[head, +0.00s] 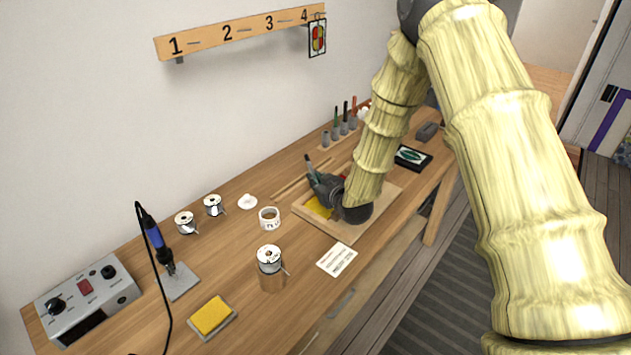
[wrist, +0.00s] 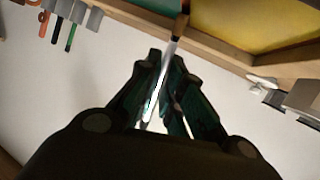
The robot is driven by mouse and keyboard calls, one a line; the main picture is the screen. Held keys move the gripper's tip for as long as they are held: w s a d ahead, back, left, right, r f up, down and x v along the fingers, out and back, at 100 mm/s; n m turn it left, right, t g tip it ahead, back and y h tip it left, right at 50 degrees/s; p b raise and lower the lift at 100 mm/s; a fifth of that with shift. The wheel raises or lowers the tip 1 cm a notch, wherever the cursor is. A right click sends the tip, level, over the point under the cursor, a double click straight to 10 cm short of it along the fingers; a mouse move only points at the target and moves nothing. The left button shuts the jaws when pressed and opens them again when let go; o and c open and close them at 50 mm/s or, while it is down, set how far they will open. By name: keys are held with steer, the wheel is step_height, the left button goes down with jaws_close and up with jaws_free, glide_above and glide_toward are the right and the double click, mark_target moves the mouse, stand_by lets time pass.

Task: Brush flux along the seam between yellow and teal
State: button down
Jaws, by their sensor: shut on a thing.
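My gripper (head: 328,188) is over the wooden work board (head: 340,232); in the wrist view its dark fingers (wrist: 172,62) are shut on a thin brush (wrist: 168,62). The brush has a pale shaft, and its brownish, dark end (wrist: 181,24) points at the panel. A yellow piece (head: 318,207) shows beside the gripper, and it also shows in the wrist view (wrist: 250,22). A dark green-teal piece (wrist: 152,4) lies left of it there. The brush end appears near the border between the two; contact cannot be told. My arm hides much of the panel.
A white labelled pot (head: 269,219) stands left of the board. A solder spool on a tin (head: 270,268), a white card (head: 337,259) and wooden strips (head: 300,180) lie nearby. Upright tools (head: 345,122) stand behind. A soldering iron (head: 154,235) and yellow sponge (head: 211,315) are at left.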

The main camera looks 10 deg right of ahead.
steer(key=shift+s+d, duration=1.05)
steer(key=shift+s, duration=0.3)
steer(key=shift+s+d, duration=1)
steer(key=shift+s, duration=0.35)
stand_by(2.3)
steer(key=shift+r, duration=0.1)
steer(key=shift+r+p, duration=1.3)
steer(key=shift+r, duration=1.65)
